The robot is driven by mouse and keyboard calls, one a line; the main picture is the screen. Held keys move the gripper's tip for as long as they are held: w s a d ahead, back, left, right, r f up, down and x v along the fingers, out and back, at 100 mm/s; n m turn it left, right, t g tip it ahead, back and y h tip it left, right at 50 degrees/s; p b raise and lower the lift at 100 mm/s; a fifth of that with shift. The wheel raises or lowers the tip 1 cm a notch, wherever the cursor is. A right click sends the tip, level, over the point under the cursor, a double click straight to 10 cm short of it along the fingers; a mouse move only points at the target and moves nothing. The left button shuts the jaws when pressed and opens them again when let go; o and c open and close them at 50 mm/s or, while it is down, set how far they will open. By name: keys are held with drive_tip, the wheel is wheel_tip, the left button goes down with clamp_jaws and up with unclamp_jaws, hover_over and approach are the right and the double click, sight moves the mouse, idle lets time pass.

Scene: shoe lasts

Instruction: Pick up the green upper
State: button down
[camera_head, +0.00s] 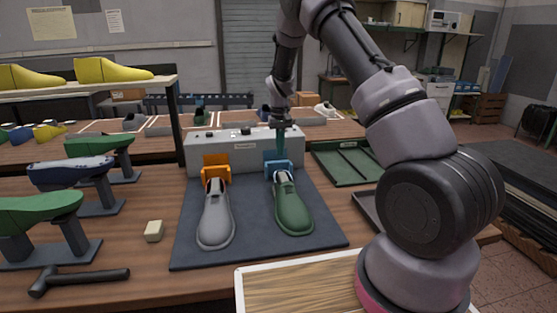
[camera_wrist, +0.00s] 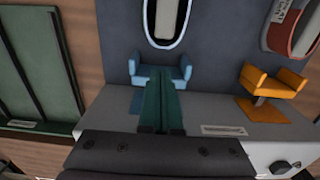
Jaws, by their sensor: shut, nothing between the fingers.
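The green upper (camera_head: 292,208) lies on the dark mat, toe toward the front, its heel end by the blue holder (camera_head: 278,168). My gripper (camera_head: 281,148) is shut and empty, pointing down above the blue holder, at the heel end of the green upper and apart from it. In the wrist view, my gripper's teal fingers (camera_wrist: 162,84) lie together in front of the blue holder (camera_wrist: 184,68). The opening of the upper (camera_wrist: 166,22) shows at the top there, cut off by the frame.
A grey upper (camera_head: 215,216) lies to the left by an orange holder (camera_head: 215,166). A control box (camera_head: 237,150) stands behind both. A green tray (camera_head: 345,163) is at right. Green lasts on stands (camera_head: 42,208), a small block (camera_head: 154,231) and a hammer (camera_head: 80,278) are at left.

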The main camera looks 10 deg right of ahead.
sight(281, 172)
wheel_tip(281, 172, down, 9)
drive_tip(key=shift+f, duration=0.15)
drive_tip(key=shift+s, duration=0.1)
idle(0.3)
drive_tip(key=shift+s, duration=0.95)
